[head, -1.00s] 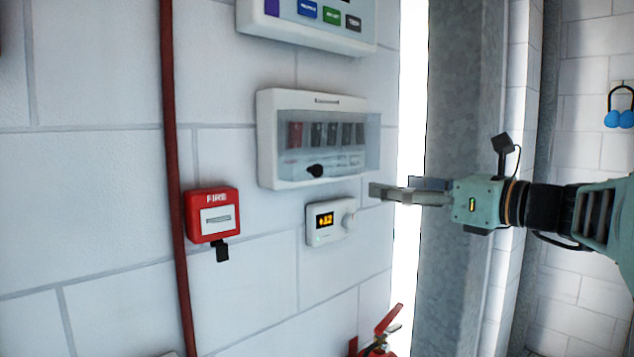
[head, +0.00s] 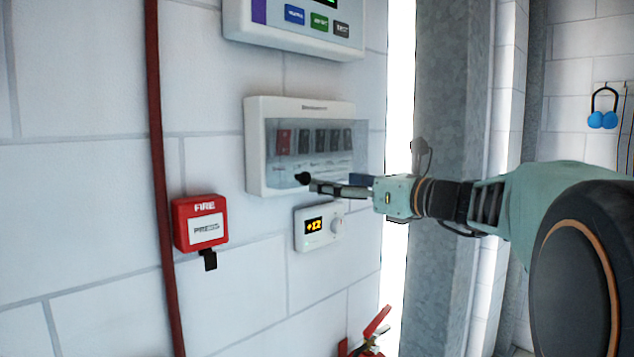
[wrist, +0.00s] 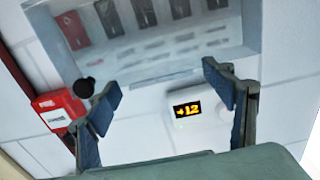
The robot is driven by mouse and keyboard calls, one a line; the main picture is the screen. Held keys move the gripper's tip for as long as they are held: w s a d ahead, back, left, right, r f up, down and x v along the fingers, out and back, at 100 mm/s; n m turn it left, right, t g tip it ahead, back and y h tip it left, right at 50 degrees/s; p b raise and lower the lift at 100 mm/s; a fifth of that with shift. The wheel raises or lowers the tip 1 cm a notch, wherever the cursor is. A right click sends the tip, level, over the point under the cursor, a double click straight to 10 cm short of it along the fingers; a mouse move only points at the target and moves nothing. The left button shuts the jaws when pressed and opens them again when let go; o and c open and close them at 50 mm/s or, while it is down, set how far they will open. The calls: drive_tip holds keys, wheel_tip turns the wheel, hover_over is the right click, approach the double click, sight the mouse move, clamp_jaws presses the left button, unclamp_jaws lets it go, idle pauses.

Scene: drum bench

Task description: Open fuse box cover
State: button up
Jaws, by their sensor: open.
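The fuse box (head: 255,150) is a white box on the wall with a clear cover (head: 345,168) over a row of one red and several dark switches. The cover looks closed. A black knob (head: 303,179) sits at its lower edge. My gripper (head: 318,188) is at the lower edge of the box, its fingertips close to the knob; contact cannot be told. In the wrist view my gripper (wrist: 163,95) is open with nothing between its fingers. There the knob (wrist: 84,88) lies just left of the left fingertip, and the cover (wrist: 165,52) spans the top.
A thermostat (head: 312,242) is just below my gripper. A red fire call point (head: 200,222) and a red pipe (head: 158,150) are to the left. A control panel (head: 270,35) is above, a fire extinguisher (head: 370,338) below. A metal column (head: 440,80) stands at the right.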

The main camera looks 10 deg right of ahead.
drive_tip(key=c, duration=1.7)
drive_tip(key=shift+s, duration=0.1)
drive_tip(key=shift+s+d+r, duration=0.1)
drive_tip(key=shift+d+r, duration=0.15)
